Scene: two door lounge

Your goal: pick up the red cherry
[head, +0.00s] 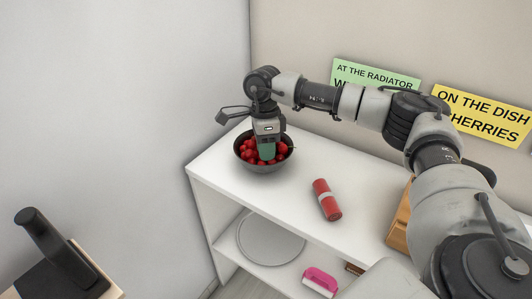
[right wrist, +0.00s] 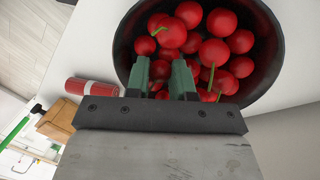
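Several red cherries (right wrist: 188,12) with green stems fill a dark bowl (right wrist: 272,75). In the head view the bowl (head: 262,168) stands at the left end of the white shelf top, with the cherries (head: 282,149) inside. My right gripper (head: 267,152) points down into the bowl from above. In the right wrist view its two green fingers (right wrist: 168,75) are apart, among or just above the cherries. A cherry (right wrist: 161,69) shows close to the left finger; I cannot tell whether it is touched. My left gripper is not in view.
A red cylinder (head: 327,200) with a pale band lies on the white shelf unit (head: 225,165), right of the bowl. A wooden box (head: 398,225) stands further right. A grey round plate (head: 270,240) and a pink item (head: 320,281) are on the lower shelf. Walls close off the back and left.

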